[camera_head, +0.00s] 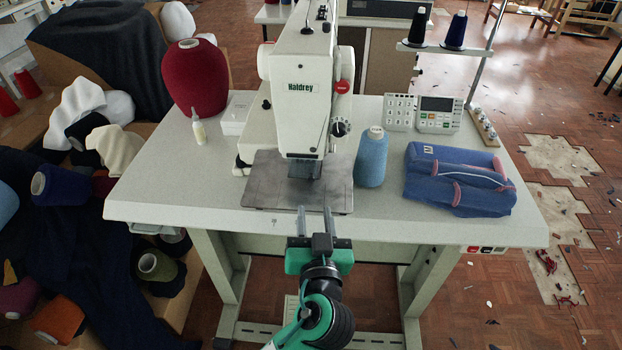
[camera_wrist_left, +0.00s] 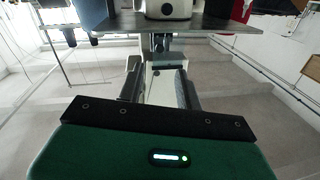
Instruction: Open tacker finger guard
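The tacker (camera_head: 304,100) is a white machine marked Haldrey, standing on the light worktable. A grey-blue piece that looks like its finger guard (camera_head: 305,168) hangs at the front under the head, just above the grey metal plate (camera_head: 258,192). I cannot tell its exact position. My left gripper (camera_head: 315,217) is at the table's front edge, below and in front of the guard and apart from it. Its two fingers are spread with nothing between them. The left wrist view also shows the parted fingers (camera_wrist_left: 158,85), with the plate (camera_wrist_left: 205,24) above them. My right gripper is not in view.
A blue yarn cone (camera_head: 371,158) stands close right of the tacker. A red cone (camera_head: 195,78) and a small bottle (camera_head: 198,128) stand left. The table's front left is clear.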

